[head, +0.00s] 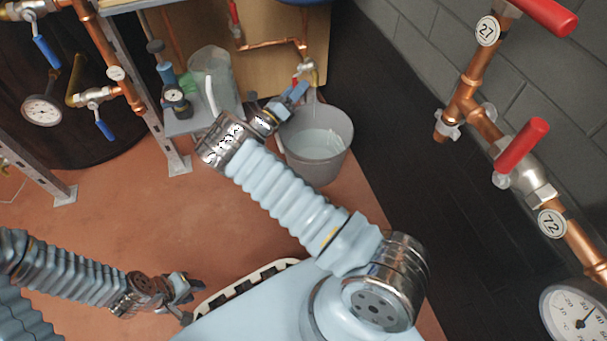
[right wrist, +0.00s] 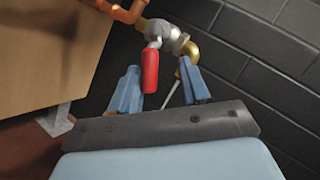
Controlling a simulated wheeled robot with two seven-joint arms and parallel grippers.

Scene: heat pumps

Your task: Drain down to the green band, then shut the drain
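The drain valve (head: 307,70) sits at the end of a copper pipe above a grey bucket (head: 318,158) that holds pale water. In the right wrist view, the valve (right wrist: 163,36) has a red lever (right wrist: 150,70) and a brass outlet. A thin pale streak, seemingly water, runs below the outlet. My right gripper (head: 292,100) is at the valve; in its wrist view the fingers (right wrist: 162,90) are apart, with the lever between them and no clear contact. My left gripper (head: 183,289) is low at the left, away from the valve; its opening is unclear. I cannot make out a green band.
Red-handled valves and a dial (head: 580,315) are on the right wall. Blue-handled valves and another dial (head: 41,110) are at the left. The floor between is mostly clear.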

